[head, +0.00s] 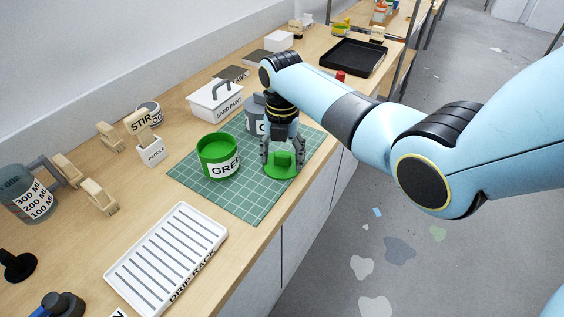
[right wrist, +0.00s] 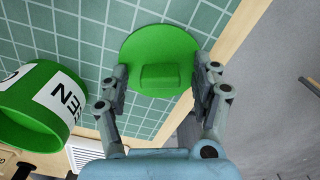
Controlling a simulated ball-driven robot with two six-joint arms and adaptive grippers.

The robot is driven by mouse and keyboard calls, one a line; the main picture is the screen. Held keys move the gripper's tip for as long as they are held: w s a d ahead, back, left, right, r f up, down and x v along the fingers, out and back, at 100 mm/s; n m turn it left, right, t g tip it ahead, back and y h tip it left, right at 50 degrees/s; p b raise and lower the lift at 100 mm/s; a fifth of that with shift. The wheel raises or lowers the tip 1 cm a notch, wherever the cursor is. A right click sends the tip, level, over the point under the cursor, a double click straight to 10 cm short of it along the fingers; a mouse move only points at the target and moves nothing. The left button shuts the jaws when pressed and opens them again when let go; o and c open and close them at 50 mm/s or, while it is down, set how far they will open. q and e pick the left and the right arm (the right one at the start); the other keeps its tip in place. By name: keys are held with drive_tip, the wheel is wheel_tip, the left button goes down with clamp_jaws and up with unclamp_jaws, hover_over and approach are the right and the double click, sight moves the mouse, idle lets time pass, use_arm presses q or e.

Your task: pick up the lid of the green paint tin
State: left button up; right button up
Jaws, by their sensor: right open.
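The green paint tin (head: 219,158) stands open on the green cutting mat (head: 240,200), its label partly readable. It also shows in the right wrist view (right wrist: 40,105) at the left. Its round green lid (head: 282,172) lies on the mat to the right of the tin, with a block-shaped handle on top. The lid also shows in the right wrist view (right wrist: 158,52). My right gripper (head: 284,160) is open over the lid. In the right wrist view its fingers (right wrist: 160,80) stand on either side of the handle, with gaps. My left gripper is out of view.
A grey tin (head: 254,117) stands behind my right gripper. A white drip rack (head: 168,258) lies at the front left, and a white sandpaper box (head: 215,101) stands behind the mat. The bench's front edge runs close to the lid's right.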

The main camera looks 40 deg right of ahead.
drive_tip(key=shift+c, duration=0.5)
drive_tip(key=c, duration=1)
drive_tip(key=shift+c, duration=0.2)
drive_tip(key=shift+r, duration=0.1)
